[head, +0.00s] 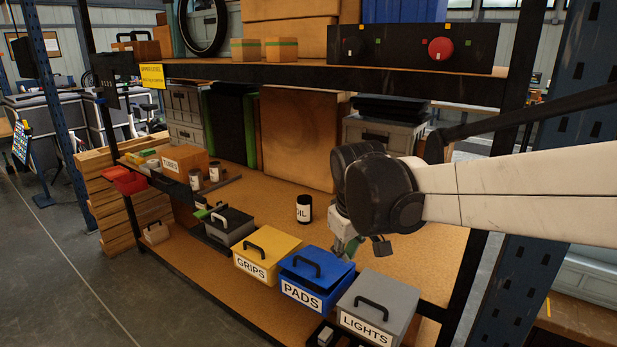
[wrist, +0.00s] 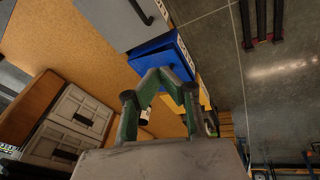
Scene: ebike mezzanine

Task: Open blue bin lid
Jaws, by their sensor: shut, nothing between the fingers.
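The blue bin (head: 302,293), labelled PADS, stands at the shelf's front edge between the yellow GRIPS bin and the grey LIGHTS bin. Its blue lid (head: 330,272) lies over it, with a black handle (head: 300,265) on top; whether there is a slight gap under the lid I cannot tell. My gripper (head: 347,254) is shut and empty near the back right of the blue lid. In the wrist view, my gripper's fingertips (wrist: 163,73) come together in front of the blue bin (wrist: 150,48); contact is unclear.
The yellow bin (head: 257,269) and the grey bin (head: 364,320) stand close on either side. A black can (head: 304,208) stands behind on the wooden shelf (head: 262,204). An upper shelf (head: 281,75) hangs above, and a dark post (head: 469,275) is at the right.

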